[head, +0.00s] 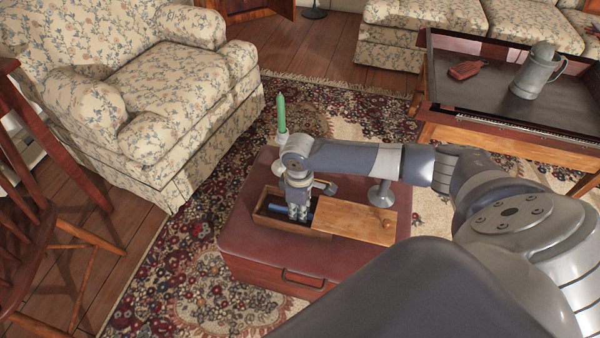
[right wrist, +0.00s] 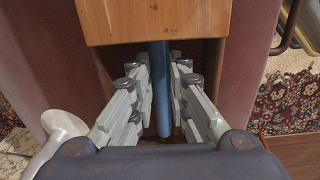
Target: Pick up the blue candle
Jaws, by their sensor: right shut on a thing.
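The blue candle (head: 277,208) lies inside an open-topped wooden box (head: 290,228) on the red ottoman. In the right wrist view the candle (right wrist: 162,100) runs lengthwise between my fingers, with its far end under the wooden lid (right wrist: 155,20). My right gripper (head: 298,213) reaches down into the box and is shut on the candle; it also shows in the right wrist view (right wrist: 162,76). My left gripper is not in view.
The lid (head: 350,216) covers the box's right part. A green candle (head: 281,113) stands upright behind my right gripper. A grey metal stand (head: 381,194) is on the ottoman (head: 240,235). A table (head: 480,97) with a pewter jug (head: 535,72) stands back right; a floral armchair (head: 160,90) is left.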

